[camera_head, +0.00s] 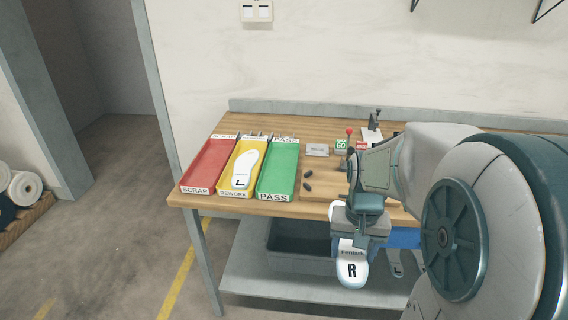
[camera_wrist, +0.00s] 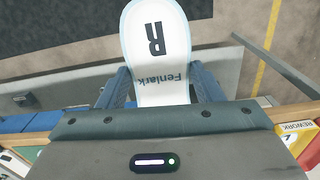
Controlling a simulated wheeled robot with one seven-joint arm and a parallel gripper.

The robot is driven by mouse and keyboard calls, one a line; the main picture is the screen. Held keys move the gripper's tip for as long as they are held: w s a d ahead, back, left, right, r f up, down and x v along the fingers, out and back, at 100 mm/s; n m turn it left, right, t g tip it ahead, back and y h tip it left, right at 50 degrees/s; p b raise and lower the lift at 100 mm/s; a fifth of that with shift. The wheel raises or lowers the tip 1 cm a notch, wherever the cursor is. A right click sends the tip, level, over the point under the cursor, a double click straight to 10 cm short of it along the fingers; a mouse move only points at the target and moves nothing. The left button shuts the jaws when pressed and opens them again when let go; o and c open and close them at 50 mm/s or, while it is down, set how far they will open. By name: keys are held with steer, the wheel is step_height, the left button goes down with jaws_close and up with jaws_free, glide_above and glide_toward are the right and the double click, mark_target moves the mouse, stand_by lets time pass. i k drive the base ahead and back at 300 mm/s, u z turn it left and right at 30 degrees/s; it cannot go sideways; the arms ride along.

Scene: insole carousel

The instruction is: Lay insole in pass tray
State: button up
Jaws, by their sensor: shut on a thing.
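My gripper (camera_head: 358,238) is shut on a white insole (camera_head: 351,272) marked "R" and "Fenlark". It holds the insole out in front of the table's front edge, to the right of the trays. The green pass tray (camera_head: 278,168) stands on the wooden table, left of my gripper, and looks empty. The yellow rework tray (camera_head: 228,183) beside it holds a white insole (camera_head: 244,167) marked "L".
The red scrap tray (camera_head: 207,165) is leftmost and looks empty. A fixture with a red knob (camera_head: 349,131) stands behind my arm. A dark bin (camera_head: 299,247) sits on the shelf below. Wood shows between pass tray and arm.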

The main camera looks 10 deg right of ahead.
mark_target(280, 172)
steer(key=u, duration=0.05)
steer(key=i, duration=1.25)
